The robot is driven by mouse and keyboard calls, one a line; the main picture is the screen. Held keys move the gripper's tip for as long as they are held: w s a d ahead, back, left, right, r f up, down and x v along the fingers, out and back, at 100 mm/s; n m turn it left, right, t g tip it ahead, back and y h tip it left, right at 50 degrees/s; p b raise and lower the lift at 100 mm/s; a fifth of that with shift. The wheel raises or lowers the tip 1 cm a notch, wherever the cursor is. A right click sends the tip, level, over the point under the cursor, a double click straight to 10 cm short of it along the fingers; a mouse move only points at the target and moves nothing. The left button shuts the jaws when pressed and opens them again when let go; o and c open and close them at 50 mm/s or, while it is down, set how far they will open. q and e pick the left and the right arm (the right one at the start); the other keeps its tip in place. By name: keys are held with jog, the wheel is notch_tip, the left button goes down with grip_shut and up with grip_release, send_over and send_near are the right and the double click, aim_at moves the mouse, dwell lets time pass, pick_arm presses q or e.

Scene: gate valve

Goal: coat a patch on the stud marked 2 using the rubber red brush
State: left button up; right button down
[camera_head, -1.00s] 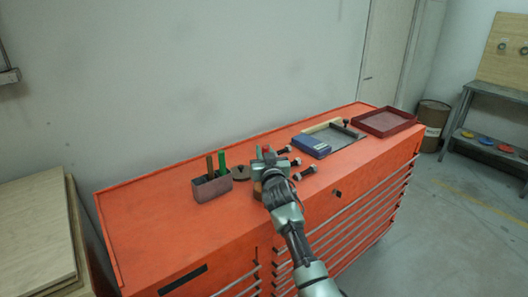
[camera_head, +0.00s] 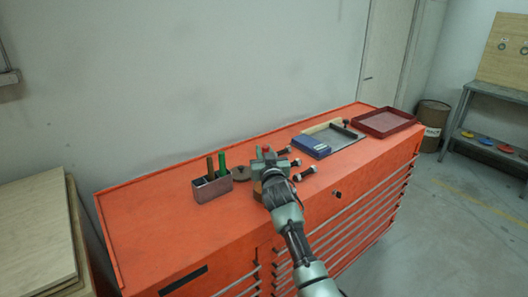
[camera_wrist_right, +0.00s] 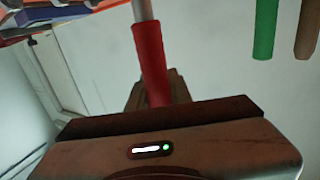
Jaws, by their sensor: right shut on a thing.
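My right gripper (camera_head: 268,164) is over the middle of the orange cabinet top, shut on the red brush. In the right wrist view the brush's red handle (camera_wrist_right: 151,62) rises from between the jaws, with a pale metal shaft above it. The bristle end cannot be made out. Several dark studs with light ends (camera_head: 296,162) lie just right of the gripper; their numbers are too small to read. The gripper and wrist hide part of the valve area. My left gripper is not in view.
A grey holder (camera_head: 212,189) with green and brown handles stands left of the gripper. A round brown disc (camera_head: 241,174) sits between them. A blue box (camera_head: 311,146), a grey tray and a dark red tray (camera_head: 384,123) are to the right. The cabinet's left top is clear.

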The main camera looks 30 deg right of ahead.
notch_tip(320, 180, up, 6)
jog(key=p, duration=0.4)
jog(key=shift+r+p, duration=0.2)
jog(key=shift+p, duration=0.15)
jog(key=shift+f, duration=0.1)
dwell(0.4)
